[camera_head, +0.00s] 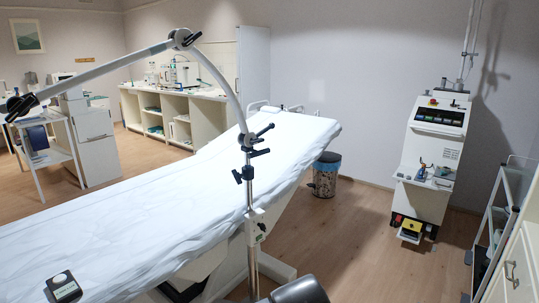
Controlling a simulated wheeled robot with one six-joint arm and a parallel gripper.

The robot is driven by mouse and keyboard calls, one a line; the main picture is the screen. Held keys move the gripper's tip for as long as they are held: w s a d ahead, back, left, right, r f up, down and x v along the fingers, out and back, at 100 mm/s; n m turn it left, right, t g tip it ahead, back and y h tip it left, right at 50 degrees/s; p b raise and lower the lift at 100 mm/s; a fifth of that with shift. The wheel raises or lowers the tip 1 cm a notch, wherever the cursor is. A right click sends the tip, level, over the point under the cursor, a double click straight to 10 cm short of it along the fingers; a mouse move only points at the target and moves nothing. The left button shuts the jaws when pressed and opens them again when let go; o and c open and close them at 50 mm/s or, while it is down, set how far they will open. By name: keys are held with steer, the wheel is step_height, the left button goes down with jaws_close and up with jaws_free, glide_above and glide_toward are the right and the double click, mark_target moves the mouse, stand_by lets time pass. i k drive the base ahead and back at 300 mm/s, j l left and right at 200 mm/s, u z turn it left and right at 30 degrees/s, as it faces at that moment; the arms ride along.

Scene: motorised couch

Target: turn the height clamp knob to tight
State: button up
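A slim upright metal pole (250,200) stands at the near side of the white-sheeted couch (150,205). A black clamp with knobs (257,138) sits at the pole's top, where a curved grey arm (222,82) joins it. A second black knob fitting (243,175) is lower on the pole. A pale clamp block (255,228) with a small dark part holds the pole at the couch's side. I cannot tell which knob is the height clamp knob, or how tight any is.
A dark rounded thing (300,291), unclear, is at the bottom edge near the pole. A white machine (430,160) and bin (325,174) stand beyond. A shelf trolley (490,235) is at right. Floor between is clear.

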mark_target(237, 176)
steer(key=i+j, duration=0.75)
steer(key=i, duration=0.25)
